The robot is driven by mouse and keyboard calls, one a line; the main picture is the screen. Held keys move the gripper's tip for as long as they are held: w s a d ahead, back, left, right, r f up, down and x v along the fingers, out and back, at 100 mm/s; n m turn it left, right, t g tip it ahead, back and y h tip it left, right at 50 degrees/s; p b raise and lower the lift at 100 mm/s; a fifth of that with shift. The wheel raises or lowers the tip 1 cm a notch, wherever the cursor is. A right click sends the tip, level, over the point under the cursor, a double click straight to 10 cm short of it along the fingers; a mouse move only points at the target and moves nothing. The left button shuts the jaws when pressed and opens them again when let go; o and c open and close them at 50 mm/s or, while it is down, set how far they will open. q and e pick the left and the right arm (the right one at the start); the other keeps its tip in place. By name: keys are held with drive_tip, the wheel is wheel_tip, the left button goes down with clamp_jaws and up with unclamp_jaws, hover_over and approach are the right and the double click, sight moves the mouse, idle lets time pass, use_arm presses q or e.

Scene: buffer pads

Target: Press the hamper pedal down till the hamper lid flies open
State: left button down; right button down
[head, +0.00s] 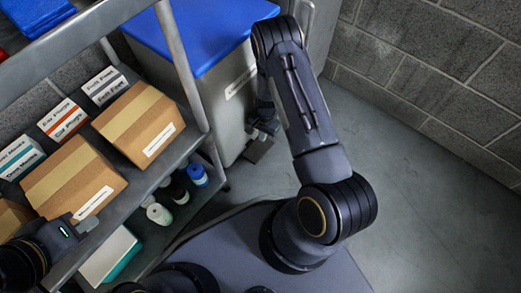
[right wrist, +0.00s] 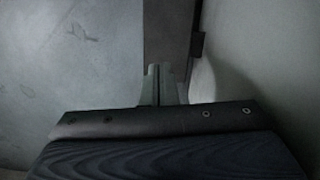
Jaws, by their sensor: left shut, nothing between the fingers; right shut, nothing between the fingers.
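The grey hamper (head: 232,100) stands at the top middle of the head view with its blue lid (head: 215,35) lying shut on top. A dark flat pedal (head: 258,150) sticks out low at the hamper's front. My right gripper (head: 268,125) is shut and empty, pointing down just above the pedal, partly hidden by my arm. In the right wrist view its closed fingers (right wrist: 161,84) overlap a dark grey strip that looks like the pedal (right wrist: 165,35); I cannot tell whether they touch. My left gripper (head: 84,222) is shut and empty by the shelf at the left.
A metal shelf rack (head: 180,130) fills the left, holding cardboard boxes (head: 140,120), labelled cartons and several bottles (head: 178,190). A block wall (head: 430,70) stands behind and to the right. The grey floor (head: 415,205) at the right is clear.

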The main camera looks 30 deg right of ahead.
sight(261, 149)
drive_tip(key=f+b, duration=0.1)
drive_tip(key=f, duration=0.1)
drive_tip(key=f+b, duration=0.1)
drive_tip(key=f, duration=0.1)
drive_tip(key=f+b, duration=0.1)
drive_tip(key=f, duration=0.1)
drive_tip(key=shift+s+a+f+b, duration=0.1)
drive_tip(key=shift+s+a+b, duration=0.05)
drive_tip(key=shift+a+b, duration=0.15)
